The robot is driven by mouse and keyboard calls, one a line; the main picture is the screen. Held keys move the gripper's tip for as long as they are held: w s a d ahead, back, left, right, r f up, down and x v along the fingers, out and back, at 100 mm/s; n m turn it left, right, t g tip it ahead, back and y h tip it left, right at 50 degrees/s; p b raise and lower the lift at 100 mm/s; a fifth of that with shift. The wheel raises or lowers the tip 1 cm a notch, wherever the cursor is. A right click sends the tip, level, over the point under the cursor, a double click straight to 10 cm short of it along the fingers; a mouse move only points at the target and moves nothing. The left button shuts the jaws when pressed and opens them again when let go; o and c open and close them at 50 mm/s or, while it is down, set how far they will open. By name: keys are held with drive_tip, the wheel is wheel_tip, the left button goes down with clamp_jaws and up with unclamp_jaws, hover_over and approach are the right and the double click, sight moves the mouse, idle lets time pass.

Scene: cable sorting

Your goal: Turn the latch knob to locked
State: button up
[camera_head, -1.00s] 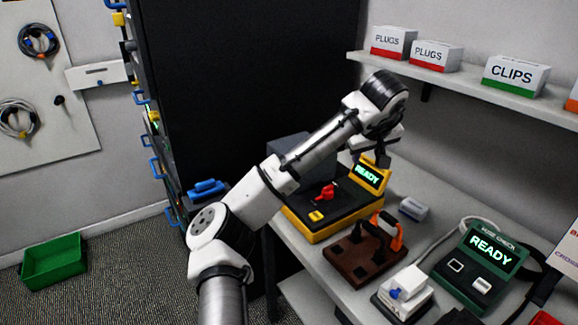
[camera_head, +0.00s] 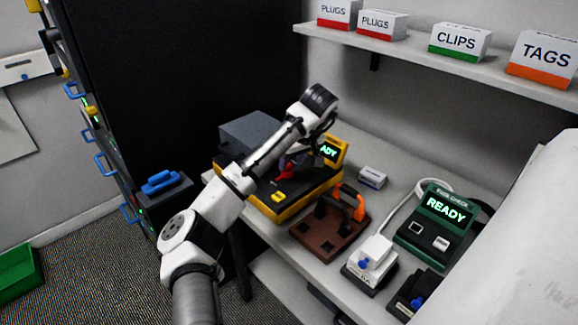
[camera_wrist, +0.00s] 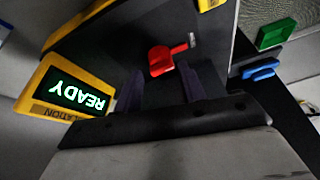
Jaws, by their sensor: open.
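A red knob (camera_head: 284,173) with a short lever stands on the black top of a yellow-edged device (camera_head: 262,205). In the wrist view the red knob (camera_wrist: 162,61) lies just beyond my fingertips, roughly between them, with its lever pointing to the upper right. My gripper (camera_wrist: 160,80) is open and empty, its two dark fingers on either side of the knob's line. In the head view my gripper (camera_head: 292,157) is close above the knob and partly hides it. I cannot tell whether it touches. The device's screen (camera_wrist: 78,97) reads READY.
A brown block with an orange handle (camera_head: 349,203), a white box with a blue knob (camera_head: 370,255) and a green READY checker (camera_head: 438,215) stand right of the device. A dark grey box (camera_head: 250,135) is behind it. Labelled boxes line the shelf (camera_head: 400,53).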

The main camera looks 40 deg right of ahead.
sight(289, 167)
drive_tip(key=shift+p+x, duration=0.3)
drive_tip(key=shift+x, duration=1.45)
drive_tip(key=c, duration=0.7)
drive_tip(key=shift+o, duration=0.2)
